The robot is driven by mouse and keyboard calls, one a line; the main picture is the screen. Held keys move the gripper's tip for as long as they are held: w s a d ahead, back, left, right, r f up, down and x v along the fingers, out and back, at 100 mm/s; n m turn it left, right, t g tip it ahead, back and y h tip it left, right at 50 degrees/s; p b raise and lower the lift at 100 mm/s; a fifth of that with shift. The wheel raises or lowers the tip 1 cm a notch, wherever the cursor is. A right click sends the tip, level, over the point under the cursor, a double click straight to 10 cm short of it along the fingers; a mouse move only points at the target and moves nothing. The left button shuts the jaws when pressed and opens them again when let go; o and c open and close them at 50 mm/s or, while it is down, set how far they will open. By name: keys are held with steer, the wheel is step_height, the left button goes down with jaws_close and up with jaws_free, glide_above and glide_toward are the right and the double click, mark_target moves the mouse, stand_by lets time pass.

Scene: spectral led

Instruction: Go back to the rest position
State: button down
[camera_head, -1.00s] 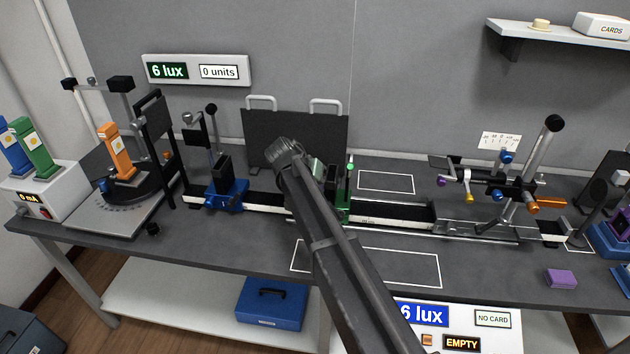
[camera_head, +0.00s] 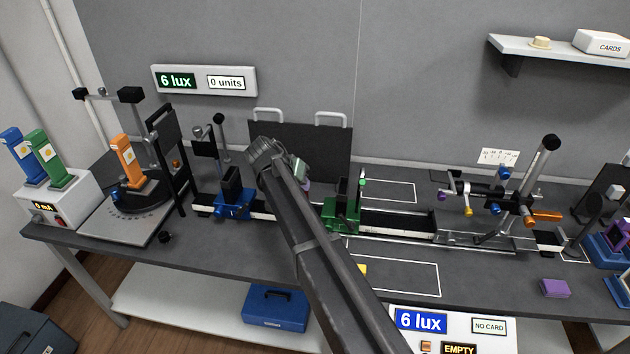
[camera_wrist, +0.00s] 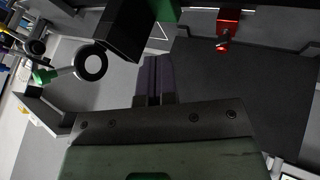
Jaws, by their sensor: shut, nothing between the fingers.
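My gripper shows in the wrist view, its two dark fingertips (camera_wrist: 153,72) together with nothing between them. In the head view my forearm crosses the middle of the bench, and its wrist end hides most of the gripper. The gripper is over the rail between the blue carriage (camera_head: 234,203) and the green carriage (camera_head: 342,214), apart from the green one. In the wrist view a dark block (camera_wrist: 125,28) and a ring on a rod (camera_wrist: 90,63) lie just left of the fingers.
A black panel with two handles (camera_head: 335,150) stands behind the rail. An orange module (camera_head: 126,160) stands on the turntable at left. A clamp stand (camera_head: 530,185) rises at right. A purple block (camera_head: 556,288) lies at the front right. The outlined front area (camera_head: 415,275) is mostly bare.

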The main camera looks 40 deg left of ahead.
steer(key=shift+p+v, duration=0.3)
steer(key=shift+v, duration=0.95)
steer(key=shift+a+f, duration=0.1)
steer(key=s+d+f+m+g+y, duration=0.1)
steer(key=s+d+m+g, duration=0.1)
steer(key=d, duration=3.1)
steer(key=s+d+f+m+g+y, duration=0.1)
steer(key=d+g, duration=0.3)
steer(key=d, duration=3)
steer(key=shift+s+f+m+g+y, duration=0.45)
steer(key=shift+f+m, duration=0.25)
steer(key=shift+m, duration=0.1)
steer(key=shift+d, duration=0.1)
